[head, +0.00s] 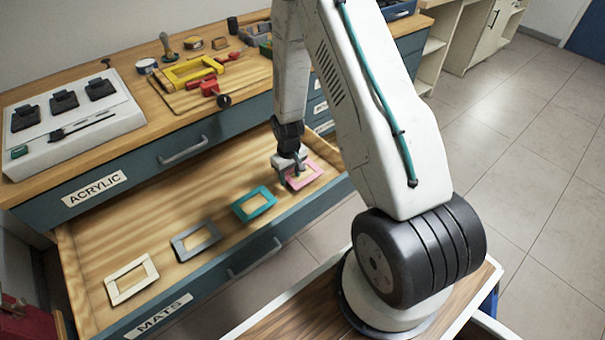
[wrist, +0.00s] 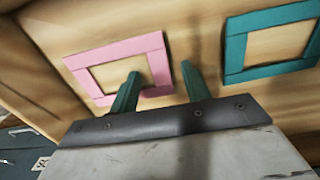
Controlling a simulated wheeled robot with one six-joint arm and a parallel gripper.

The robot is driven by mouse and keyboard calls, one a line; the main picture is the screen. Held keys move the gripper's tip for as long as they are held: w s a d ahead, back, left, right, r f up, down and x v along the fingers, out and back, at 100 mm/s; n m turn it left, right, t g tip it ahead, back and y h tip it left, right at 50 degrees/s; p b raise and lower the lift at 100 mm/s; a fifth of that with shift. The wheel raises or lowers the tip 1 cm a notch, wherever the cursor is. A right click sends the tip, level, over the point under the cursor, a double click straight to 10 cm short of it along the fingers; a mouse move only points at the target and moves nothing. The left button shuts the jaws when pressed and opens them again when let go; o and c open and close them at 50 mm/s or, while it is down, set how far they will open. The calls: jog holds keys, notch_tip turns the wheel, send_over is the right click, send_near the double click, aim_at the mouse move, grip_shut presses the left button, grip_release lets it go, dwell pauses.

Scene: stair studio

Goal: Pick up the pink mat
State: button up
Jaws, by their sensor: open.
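The pink mat (head: 316,177) is a flat rectangular frame lying at the right end of the open wooden drawer. It also shows in the wrist view (wrist: 110,52), on the drawer floor. My gripper (head: 294,178) is down in the drawer over the mat's left part. In the wrist view my gripper (wrist: 160,82) has its two green fingers apart, with nothing held. Whether the fingers touch the mat or the drawer floor, I cannot tell.
A teal mat (head: 254,204), a grey mat (head: 195,240) and a cream mat (head: 132,278) lie in a row to the left in the drawer (head: 90,244). The teal one (wrist: 236,50) is close to my fingers. Drawer walls surround them. The worktop above holds tools.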

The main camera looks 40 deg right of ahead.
jog(key=shift+f, duration=0.25)
jog(key=shift+c, duration=0.6)
grip_shut()
